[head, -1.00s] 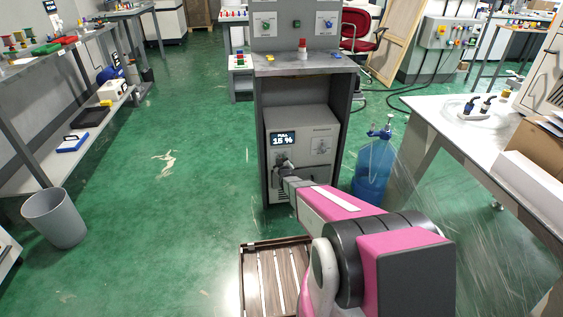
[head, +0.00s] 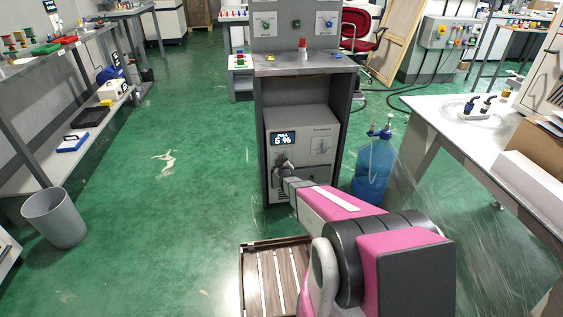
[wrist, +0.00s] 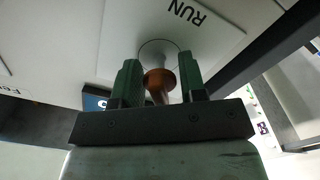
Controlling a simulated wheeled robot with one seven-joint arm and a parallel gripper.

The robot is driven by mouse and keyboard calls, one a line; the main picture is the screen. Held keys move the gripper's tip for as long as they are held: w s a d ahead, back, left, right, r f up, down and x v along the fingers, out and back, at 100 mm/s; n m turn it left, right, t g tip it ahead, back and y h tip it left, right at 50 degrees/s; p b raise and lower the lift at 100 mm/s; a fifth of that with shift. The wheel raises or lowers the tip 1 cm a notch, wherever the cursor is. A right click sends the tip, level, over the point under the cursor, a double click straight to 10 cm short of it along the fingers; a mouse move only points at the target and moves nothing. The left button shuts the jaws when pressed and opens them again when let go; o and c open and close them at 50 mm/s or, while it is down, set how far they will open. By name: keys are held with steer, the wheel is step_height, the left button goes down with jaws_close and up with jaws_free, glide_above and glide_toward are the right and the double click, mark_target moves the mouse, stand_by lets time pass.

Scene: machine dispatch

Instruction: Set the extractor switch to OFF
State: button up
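The extractor is a light grey machine (head: 314,122) low in a dark grey cabinet. Its front has a dark display (head: 283,139) with a white percentage that looks like 5 %. My gripper (head: 281,163) is at the front panel below the display and hides the switch in the head view. In the wrist view, the two green fingers of my gripper (wrist: 160,80) stand either side of a copper-coloured knob (wrist: 159,79). The gap at the knob is very small, and firm contact is unclear. The label RUN (wrist: 187,11) is printed beyond the knob. The switch's setting cannot be read.
A white table (head: 440,120) is farther right. A slatted wooden pallet (head: 268,280) lies by my arm. A grey bin (head: 55,217) is at the left, with open green floor between.

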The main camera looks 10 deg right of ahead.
steer(key=s, duration=1)
steer(key=shift+s, duration=0.25)
steer(key=s+r+m+g, duration=0.3)
steer(key=s+r+g, duration=0.5)
steer(key=s, duration=0.5)
steer(key=s+r+m+g, duration=0.4)
steer(key=s+r+g, duration=0.5)
steer(key=s, duration=0.5)
steer(key=shift+s+r+g, duration=0.2)
steer(key=shift+r+g, duration=0.05)
steer(key=shift+g, duration=0.25)
